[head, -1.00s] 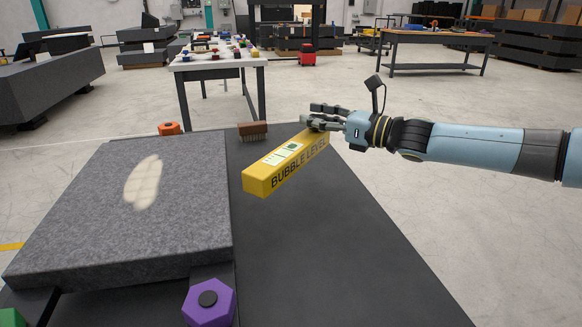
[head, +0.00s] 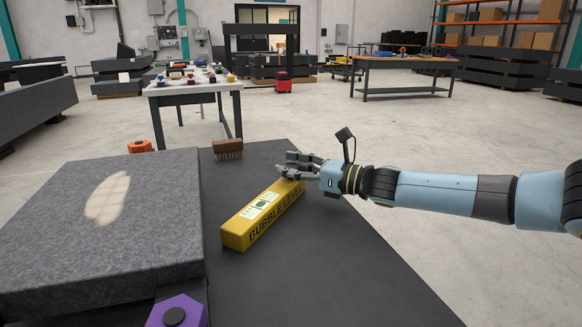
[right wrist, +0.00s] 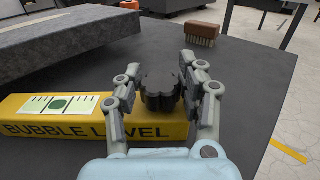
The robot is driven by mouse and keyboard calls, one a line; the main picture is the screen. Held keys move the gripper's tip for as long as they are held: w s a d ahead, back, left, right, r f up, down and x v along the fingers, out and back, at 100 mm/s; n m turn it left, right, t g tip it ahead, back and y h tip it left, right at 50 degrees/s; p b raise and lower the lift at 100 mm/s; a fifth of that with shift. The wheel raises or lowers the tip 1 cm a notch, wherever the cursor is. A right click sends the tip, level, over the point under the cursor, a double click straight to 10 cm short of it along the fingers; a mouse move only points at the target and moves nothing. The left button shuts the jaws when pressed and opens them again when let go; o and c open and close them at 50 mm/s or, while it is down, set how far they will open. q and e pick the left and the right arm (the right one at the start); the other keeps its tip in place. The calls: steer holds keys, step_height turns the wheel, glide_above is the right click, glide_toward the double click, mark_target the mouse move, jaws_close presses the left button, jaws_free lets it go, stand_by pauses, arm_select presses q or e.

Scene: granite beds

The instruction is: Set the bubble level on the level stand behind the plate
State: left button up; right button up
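The yellow bubble level (head: 262,215) is a long bar with a green vial window. It is over the dark bench top, right of the granite plate (head: 60,240); I cannot tell whether it touches the top. My right gripper (head: 292,170) is at its far end. In the right wrist view, the fingers of this gripper (right wrist: 160,75) close in on both sides of a dark ribbed knob (right wrist: 160,92) at the end of the level (right wrist: 60,118). I cannot make out a level stand behind the plate. My left gripper is out of view.
A brown brush (head: 227,149) stands beyond the level. An orange piece (head: 140,146) shows behind the plate, and a purple hexagonal piece (head: 178,312) is at its near right corner. The dark bench top (head: 330,265) is clear to the right.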

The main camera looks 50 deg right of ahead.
steer(key=shift+o, duration=1.2)
steer(key=shift+r, duration=0.15)
steer(key=p+v, duration=0.6)
steer(key=v, duration=0.4)
steer(key=shift+s+d+r, duration=0.15)
steer(key=shift+s, duration=0.25)
steer(key=shift+s+d, duration=0.15)
steer(key=shift+s, duration=0.45)
